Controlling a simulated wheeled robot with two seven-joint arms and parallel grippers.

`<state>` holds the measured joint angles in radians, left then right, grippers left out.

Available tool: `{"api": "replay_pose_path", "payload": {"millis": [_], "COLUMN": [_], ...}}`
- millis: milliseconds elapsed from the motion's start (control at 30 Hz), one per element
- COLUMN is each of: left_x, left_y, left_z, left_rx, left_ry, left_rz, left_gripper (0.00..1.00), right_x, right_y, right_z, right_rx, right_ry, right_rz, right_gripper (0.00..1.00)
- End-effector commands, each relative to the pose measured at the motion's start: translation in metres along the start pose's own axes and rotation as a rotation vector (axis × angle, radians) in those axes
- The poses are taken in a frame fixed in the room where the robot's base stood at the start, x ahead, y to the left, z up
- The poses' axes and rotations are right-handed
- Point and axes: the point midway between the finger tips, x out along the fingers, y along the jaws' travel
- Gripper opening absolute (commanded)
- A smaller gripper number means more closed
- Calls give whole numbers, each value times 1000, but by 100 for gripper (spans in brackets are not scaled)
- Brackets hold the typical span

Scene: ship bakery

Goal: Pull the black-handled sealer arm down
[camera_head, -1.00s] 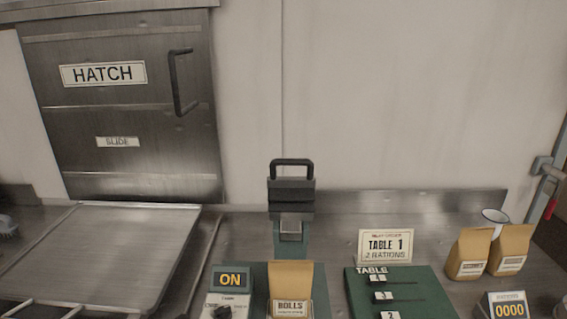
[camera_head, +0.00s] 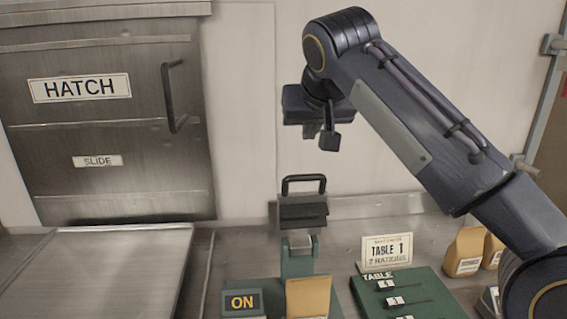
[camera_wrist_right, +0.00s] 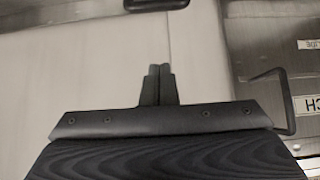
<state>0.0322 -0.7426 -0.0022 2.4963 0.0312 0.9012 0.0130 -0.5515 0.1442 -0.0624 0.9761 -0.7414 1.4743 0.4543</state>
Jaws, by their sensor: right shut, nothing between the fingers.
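The sealer arm (camera_head: 303,212) stands raised on its green sealer (camera_head: 297,262), with a black loop handle (camera_head: 303,181) at its top. My right gripper (camera_head: 330,140) hangs above and slightly right of the handle, apart from it, shut and empty. In the right wrist view the closed fingertips (camera_wrist_right: 158,72) show in the middle. A dark bar at the top edge there looks like part of the handle (camera_wrist_right: 155,4). My left gripper is not in view.
A paper bag (camera_head: 308,297) stands in front of the sealer, beside an ON box (camera_head: 243,302). A green board (camera_head: 425,290) and a TABLE 1 sign (camera_head: 386,252) are to the right. The hatch (camera_head: 105,190) and a bare metal tray (camera_head: 120,265) are left.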

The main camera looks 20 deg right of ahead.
Motion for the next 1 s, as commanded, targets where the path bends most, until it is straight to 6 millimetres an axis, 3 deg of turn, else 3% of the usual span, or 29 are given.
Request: {"api": "replay_pose_path", "payload": {"millis": [467, 667, 933, 1000], "left_x": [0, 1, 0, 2], "left_y": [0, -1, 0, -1], "left_z": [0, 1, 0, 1], "left_rx": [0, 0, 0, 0], "left_ry": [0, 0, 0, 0], "left_rz": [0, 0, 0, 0], "left_gripper": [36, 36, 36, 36], "right_x": [6, 38, 96, 98], "right_y": [0, 1, 1, 0], "right_z": [-1, -1, -1, 6], "right_rx": [3, 3, 3, 2], "right_ry": [1, -1, -2, 2], "right_rz": [4, 7, 7, 0], "right_gripper": [0, 0, 0, 0]}}
